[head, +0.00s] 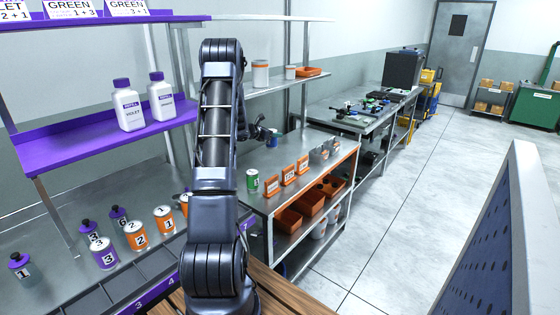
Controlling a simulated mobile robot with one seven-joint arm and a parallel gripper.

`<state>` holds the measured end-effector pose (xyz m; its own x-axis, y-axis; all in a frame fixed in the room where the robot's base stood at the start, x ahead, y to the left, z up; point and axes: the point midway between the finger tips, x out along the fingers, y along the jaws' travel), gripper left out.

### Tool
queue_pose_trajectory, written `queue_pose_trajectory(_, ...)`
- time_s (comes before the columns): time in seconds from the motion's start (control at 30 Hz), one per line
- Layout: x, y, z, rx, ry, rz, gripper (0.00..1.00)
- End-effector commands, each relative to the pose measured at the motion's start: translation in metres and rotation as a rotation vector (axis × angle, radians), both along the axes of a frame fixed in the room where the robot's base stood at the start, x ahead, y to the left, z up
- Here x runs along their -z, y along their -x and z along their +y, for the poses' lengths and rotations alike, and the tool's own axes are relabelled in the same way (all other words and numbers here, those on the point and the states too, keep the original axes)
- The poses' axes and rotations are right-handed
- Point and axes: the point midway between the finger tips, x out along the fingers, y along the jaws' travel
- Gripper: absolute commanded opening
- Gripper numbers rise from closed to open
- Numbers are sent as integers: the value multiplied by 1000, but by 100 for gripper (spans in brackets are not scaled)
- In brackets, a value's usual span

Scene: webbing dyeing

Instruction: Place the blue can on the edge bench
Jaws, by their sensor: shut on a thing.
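The blue can (272,138) shows as a small blue shape at my gripper (265,132), partly hidden by it. My gripper is at the end of my arm, right of the arm's upper part, and is shut on the can. They appear over the back of a metal bench (278,160) with orange trim; the gap between can and bench top cannot be told. I cannot tell for sure whether this bench is the edge bench. A green-labelled can (252,181) stands at its near left.
The grey floor at right is clear.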

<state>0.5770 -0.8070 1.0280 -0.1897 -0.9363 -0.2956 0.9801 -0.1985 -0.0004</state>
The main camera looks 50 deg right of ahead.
Motion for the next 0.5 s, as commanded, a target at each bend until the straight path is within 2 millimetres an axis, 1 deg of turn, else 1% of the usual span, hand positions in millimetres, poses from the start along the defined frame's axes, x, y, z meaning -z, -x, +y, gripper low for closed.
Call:
queue_pose_trajectory(0.03, 12, 0, 0, -1, -2, 3, 15)
queue_pose_trajectory(0.3, 71, 1, 0, 0, -2, 2, 15)
queue_pose_trajectory(0.4, 89, 1, 0, 1, -1, 1, 15)
queue_pose_trajectory(0.5, 101, 0, 0, 0, 0, 0, 15)
